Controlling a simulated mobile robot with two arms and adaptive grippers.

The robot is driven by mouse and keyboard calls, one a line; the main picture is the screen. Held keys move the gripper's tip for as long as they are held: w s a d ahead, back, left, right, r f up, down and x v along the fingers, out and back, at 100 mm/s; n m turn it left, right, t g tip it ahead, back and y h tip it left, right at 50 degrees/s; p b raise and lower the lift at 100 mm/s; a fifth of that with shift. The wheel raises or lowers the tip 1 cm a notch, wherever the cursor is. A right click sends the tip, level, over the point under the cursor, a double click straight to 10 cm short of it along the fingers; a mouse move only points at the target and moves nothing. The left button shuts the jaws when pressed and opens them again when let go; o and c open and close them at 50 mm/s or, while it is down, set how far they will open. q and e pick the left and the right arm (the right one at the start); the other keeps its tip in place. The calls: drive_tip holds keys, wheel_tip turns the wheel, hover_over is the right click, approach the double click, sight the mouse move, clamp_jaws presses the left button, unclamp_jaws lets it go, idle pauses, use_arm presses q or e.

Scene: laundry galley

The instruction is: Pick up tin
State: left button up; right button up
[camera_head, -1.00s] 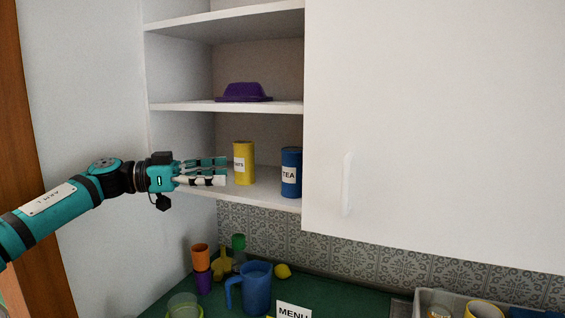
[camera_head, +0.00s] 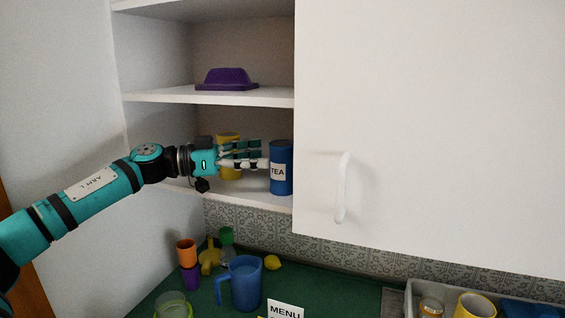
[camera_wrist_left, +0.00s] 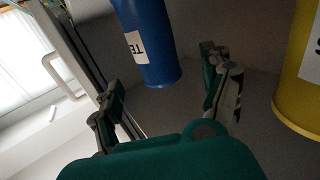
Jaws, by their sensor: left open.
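A blue tin labelled TEA (camera_head: 281,168) stands upright on the lower cabinet shelf, near the closed door. In the left wrist view the blue tin (camera_wrist_left: 147,40) is ahead, between and beyond the fingers. A yellow tin (camera_head: 229,142) stands behind my gripper in the head view, partly hidden by it. It also shows at the right of the left wrist view (camera_wrist_left: 302,85). My left gripper (camera_head: 262,155) is open and empty, its fingertips just left of the blue tin. I cannot tell whether they touch it. My right gripper is not in view.
A purple lidded dish (camera_head: 227,79) sits on the shelf above. The white cabinet door (camera_head: 440,120) with its handle (camera_head: 343,188) closes off the right.

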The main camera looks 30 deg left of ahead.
sight(283, 153)
use_arm(q)
drive_tip(key=shift+w+d+r, duration=0.1)
drive_tip(key=shift+d, duration=0.15)
drive_tip(key=shift+w+d+r, duration=0.1)
drive_tip(key=shift+w+d, duration=0.1)
drive_tip(key=shift+d, duration=0.1)
drive_tip(key=p+x, duration=0.1)
drive_tip(key=x, duration=0.3)
drive_tip(key=shift+w+d+p, duration=0.15)
drive_tip(key=shift+w+p, duration=0.25)
drive_tip(key=shift+w+d, duration=0.1)
drive_tip(key=shift+d, duration=0.05)
drive_tip(key=shift+c, duration=0.8)
drive_tip(key=c, duration=1.4)
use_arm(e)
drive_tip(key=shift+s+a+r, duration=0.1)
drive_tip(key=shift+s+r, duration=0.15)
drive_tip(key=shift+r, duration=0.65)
